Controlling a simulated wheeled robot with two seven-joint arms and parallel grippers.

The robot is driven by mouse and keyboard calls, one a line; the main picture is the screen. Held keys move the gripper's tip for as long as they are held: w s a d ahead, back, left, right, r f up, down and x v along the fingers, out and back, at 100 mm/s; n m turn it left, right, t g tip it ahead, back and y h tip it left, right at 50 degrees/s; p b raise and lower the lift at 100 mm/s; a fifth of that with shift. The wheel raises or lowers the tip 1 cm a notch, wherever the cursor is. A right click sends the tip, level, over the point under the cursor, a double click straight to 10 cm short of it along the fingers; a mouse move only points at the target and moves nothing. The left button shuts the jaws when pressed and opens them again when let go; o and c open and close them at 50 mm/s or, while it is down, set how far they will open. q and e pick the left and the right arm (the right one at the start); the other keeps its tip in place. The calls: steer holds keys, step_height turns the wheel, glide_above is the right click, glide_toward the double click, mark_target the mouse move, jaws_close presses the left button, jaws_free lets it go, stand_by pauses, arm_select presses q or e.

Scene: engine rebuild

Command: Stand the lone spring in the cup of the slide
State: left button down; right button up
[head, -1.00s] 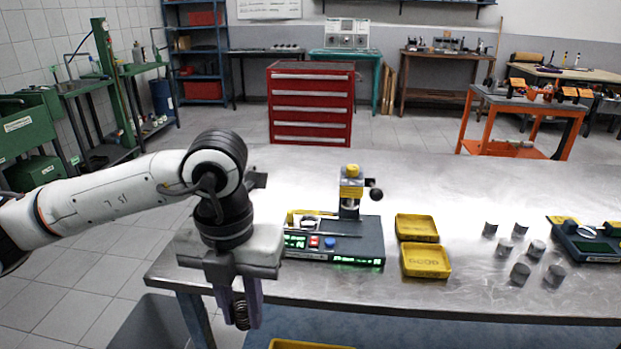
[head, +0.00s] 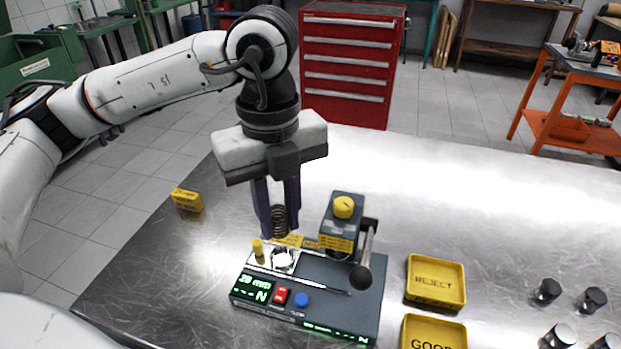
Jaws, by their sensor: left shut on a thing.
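My left gripper (head: 277,212) points down above the back left part of the spring tester. It is shut on a dark coil spring (head: 279,221), held upright between its purple fingers. The slide (head: 283,259), a light plate with a round cup, sits on the left of the tester, just below the spring. The spring appears above and slightly behind the cup; I cannot tell the exact gap. The tester (head: 331,280) has a yellow-capped press head and a lever with a black knob. My right gripper is not in view.
Yellow trays marked REJECT (head: 436,281) and GOOD (head: 432,333) stand right of the tester. Several dark metal cylinders (head: 548,290) stand further right. A small yellow block (head: 187,200) lies near the table's left edge. The back of the steel table (head: 470,185) is clear.

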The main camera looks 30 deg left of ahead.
arm_select(q)
steer(key=shift+s+f+b, duration=0.15)
steer(key=shift+f+b, duration=0.2)
steer(key=shift+b, duration=0.05)
steer(key=shift+f+b, duration=0.8)
steer(key=shift+f, duration=0.5)
step_height(320, 180, down, 3)
steer(key=shift+r+b, duration=0.2)
steer(key=shift+b, duration=0.9)
steer(key=shift+f, duration=0.15)
steer(key=c, duration=1.4)
jaws_free()
steer(key=shift+c, duration=0.2)
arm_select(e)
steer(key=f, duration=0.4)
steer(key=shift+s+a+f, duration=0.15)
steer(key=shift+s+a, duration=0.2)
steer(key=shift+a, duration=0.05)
